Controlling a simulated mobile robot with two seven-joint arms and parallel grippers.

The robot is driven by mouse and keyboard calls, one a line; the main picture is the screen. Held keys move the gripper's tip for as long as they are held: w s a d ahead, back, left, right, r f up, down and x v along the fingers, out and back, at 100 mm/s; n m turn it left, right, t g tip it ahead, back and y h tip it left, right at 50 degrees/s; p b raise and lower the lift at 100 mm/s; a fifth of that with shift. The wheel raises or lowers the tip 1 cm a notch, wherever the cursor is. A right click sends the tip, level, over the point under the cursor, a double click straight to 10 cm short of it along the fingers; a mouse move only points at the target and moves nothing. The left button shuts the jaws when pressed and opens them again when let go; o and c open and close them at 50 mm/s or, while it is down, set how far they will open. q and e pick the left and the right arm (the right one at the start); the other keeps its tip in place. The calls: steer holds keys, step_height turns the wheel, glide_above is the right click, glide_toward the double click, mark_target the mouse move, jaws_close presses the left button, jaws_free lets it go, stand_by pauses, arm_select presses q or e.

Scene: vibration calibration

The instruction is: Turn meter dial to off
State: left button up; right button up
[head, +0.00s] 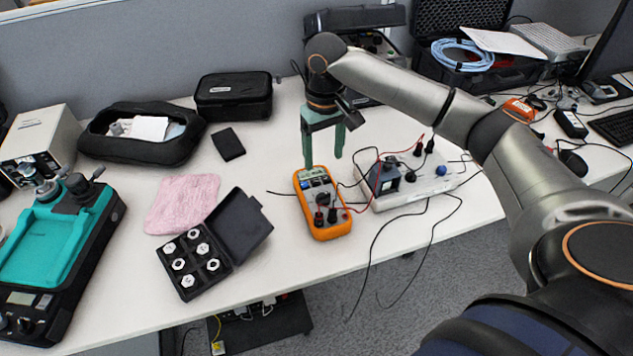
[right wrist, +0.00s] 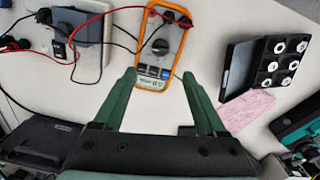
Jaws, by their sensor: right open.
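The orange meter (head: 322,203) lies face up near the front edge of the white table. Its round dark dial (head: 321,198) is in the middle of its face, with the display at the far end. In the right wrist view the meter (right wrist: 162,50) lies ahead of the fingertips, and the dial (right wrist: 160,46) shows between its leads. I cannot read the dial's setting. My right gripper (head: 323,162) has green fingers, open and empty, above the table at the meter's display end. It also shows in the right wrist view (right wrist: 157,75). My left gripper is out of view.
Red and black leads run from the meter to a white box (head: 425,181) on its right. A black case of white-topped parts (head: 190,262) and a pink cloth (head: 181,203) lie to the left. A teal device (head: 45,240) stands farther left.

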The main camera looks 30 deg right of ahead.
mark_target(324, 194)
step_height(324, 194, down, 12)
steer(key=shift+s+r+b, duration=0.1)
steer(key=shift+s+b, duration=0.05)
steer(key=shift+b, duration=0.5)
steer(key=shift+c, duration=0.4)
jaws_close()
